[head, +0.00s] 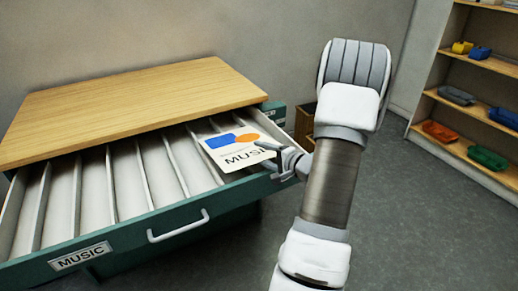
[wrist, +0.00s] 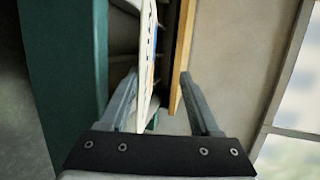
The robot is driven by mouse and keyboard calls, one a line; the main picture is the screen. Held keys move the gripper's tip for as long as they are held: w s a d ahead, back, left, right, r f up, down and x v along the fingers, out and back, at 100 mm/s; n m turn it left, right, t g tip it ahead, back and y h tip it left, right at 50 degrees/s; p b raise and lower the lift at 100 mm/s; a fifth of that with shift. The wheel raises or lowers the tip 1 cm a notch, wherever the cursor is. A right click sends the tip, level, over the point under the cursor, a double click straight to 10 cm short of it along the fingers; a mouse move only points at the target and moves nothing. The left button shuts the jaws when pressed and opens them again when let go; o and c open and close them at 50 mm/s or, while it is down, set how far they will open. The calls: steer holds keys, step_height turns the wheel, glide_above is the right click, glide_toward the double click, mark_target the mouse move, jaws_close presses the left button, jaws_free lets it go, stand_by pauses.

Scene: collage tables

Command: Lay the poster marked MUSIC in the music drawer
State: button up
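The white poster marked MUSIC (head: 226,152), with a blue and an orange shape, is at the right end of the open music drawer (head: 180,215). I cannot tell whether it rests on the dividers or is just above them. My gripper (head: 283,160) is at the poster's right edge. In the wrist view the poster (wrist: 148,50) shows nearly edge-on between the two fingers of my gripper (wrist: 158,75). The fingers are wide apart, with a clear gap on the right side of the poster. The drawer's green front (wrist: 70,70) is on the left there.
The drawer has several thin dividers, a handle (head: 178,227) and a MUSIC label (head: 80,256). The wooden cabinet top (head: 130,105) overhangs behind it. A shelf (head: 470,105) with coloured trays stands at the right.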

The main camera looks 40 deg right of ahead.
steer(key=s+a+r+p, duration=0.1)
steer(key=s+p, duration=0.1)
steer(key=s, duration=0.4)
steer(key=shift+a+r+p, duration=0.25)
steer(key=shift+r+p, duration=0.15)
step_height(320, 180, up, 6)
steer(key=s+p, duration=0.2)
steer(key=p, duration=0.5)
steer(key=shift+s+a, duration=0.3)
steer(key=shift+s, duration=0.1)
